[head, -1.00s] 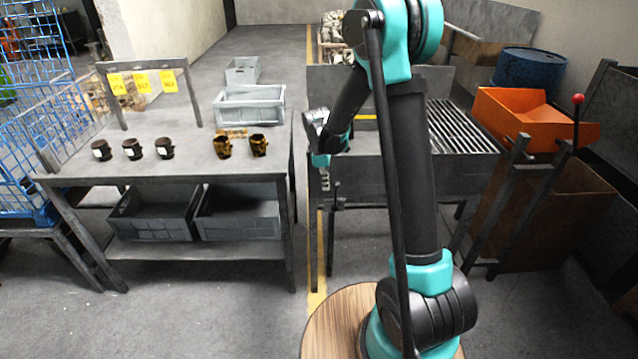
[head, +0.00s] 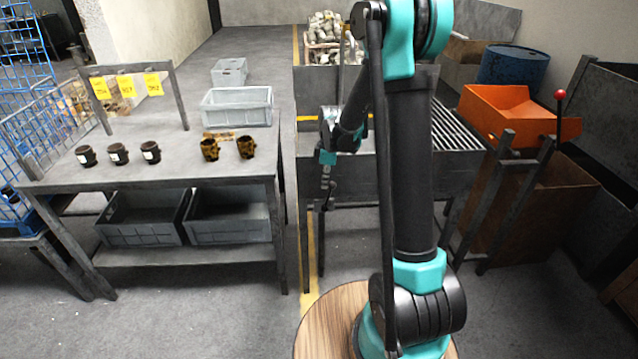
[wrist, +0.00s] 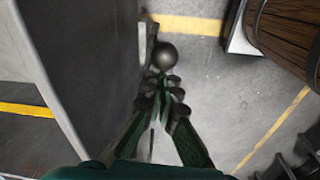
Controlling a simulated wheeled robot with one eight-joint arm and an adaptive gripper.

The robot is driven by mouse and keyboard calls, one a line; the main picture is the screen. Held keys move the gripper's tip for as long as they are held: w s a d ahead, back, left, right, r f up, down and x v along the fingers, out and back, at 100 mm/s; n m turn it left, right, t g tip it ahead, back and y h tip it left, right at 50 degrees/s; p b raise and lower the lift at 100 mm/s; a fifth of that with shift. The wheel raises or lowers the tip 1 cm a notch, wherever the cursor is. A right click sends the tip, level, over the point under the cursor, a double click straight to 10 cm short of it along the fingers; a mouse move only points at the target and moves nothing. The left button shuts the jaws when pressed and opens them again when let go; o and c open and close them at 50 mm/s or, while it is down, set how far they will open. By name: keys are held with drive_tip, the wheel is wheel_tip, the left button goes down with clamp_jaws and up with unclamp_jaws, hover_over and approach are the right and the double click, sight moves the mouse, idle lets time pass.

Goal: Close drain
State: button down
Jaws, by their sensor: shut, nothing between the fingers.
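The dark metal tank (head: 370,175) with a slatted grate stands right of the workbench. My gripper (head: 326,190) hangs at the left part of its front, fingers pointing down. Small fittings of the drain (head: 323,206) show at the fingertips there, partly hidden by the gripper. In the wrist view a dark round knob (wrist: 165,55) sits just beyond the tips of my gripper (wrist: 165,88). The fingers are shut and the knob is not between them. I cannot tell whether the tips touch it. A thin pale bar shows between the fingers.
The tank's dark wall (wrist: 85,70) is close at the left in the wrist view. The workbench (head: 170,175) with mugs and a grey crate (head: 238,108) stands to the left. An orange bin (head: 515,115) stands to the right. Floor in front is clear.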

sight(342, 183)
drive_tip(key=d+y, duration=0.2)
drive_tip(key=d, duration=0.1)
drive_tip(key=d+f+y, duration=0.1)
drive_tip(key=d+y, duration=0.1)
drive_tip(key=d, duration=0.1)
drive_tip(key=shift+f, duration=0.1)
drive_tip(key=d+f, duration=0.2)
drive_tip(key=d, duration=0.1)
drive_tip(key=shift+d, duration=0.3)
drive_tip(key=shift+d+f, duration=1.05)
drive_tip(key=shift+f, duration=0.15)
drive_tip(key=shift+d, duration=0.1)
drive_tip(key=v, duration=0.7)
drive_tip(key=a+v, duration=0.1)
drive_tip(key=v, duration=0.3)
drive_tip(key=shift+r, duration=0.6)
